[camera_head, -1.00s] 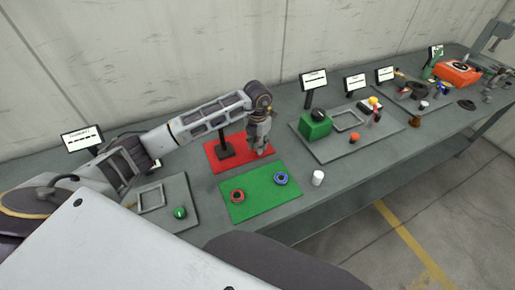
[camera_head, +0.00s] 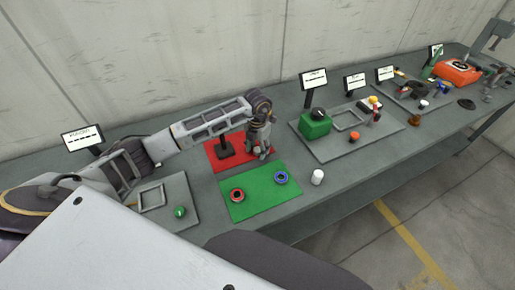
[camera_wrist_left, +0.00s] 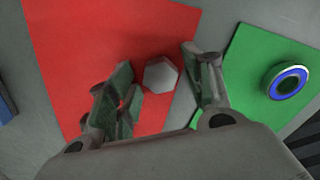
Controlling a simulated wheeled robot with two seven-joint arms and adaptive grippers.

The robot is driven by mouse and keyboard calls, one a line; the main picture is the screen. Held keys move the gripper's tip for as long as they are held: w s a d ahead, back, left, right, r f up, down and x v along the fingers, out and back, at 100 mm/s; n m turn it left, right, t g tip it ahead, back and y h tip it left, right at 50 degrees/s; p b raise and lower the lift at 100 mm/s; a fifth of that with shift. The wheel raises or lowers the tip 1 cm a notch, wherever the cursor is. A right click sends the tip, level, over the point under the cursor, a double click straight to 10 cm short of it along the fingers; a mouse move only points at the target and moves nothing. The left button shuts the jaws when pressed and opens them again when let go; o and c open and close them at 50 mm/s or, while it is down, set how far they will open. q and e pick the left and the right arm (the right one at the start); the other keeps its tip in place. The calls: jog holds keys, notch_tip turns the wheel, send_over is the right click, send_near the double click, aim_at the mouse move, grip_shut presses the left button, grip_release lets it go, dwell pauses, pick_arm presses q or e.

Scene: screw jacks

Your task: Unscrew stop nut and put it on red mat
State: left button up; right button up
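A pale grey hexagonal nut (camera_wrist_left: 161,75) lies on the red mat (camera_wrist_left: 90,30) in the left wrist view, near the mat's right side. My left gripper (camera_wrist_left: 160,85) is open, with one finger on each side of the nut and a visible gap to each. In the head view the left gripper (camera_head: 259,153) is low over the right part of the red mat (camera_head: 215,152) and hides the nut. A blue ring-shaped piece (camera_head: 281,177) and a red ring-shaped piece (camera_head: 237,195) stand on the green mat (camera_head: 258,196). My right gripper is not in view.
A white cylinder (camera_head: 317,177) stands right of the green mat. A grey tray with a green box (camera_head: 316,124) is further right. A grey plate with a green knob (camera_head: 180,212) is at left.

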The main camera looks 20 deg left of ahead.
aim_at(258, 150)
pick_arm(q)
jog(key=shift+r, duration=0.15)
notch_tip(258, 150, up, 12)
jog(key=b, duration=0.2)
dwell(0.8)
jog(key=shift+s, duration=0.1)
dwell(0.6)
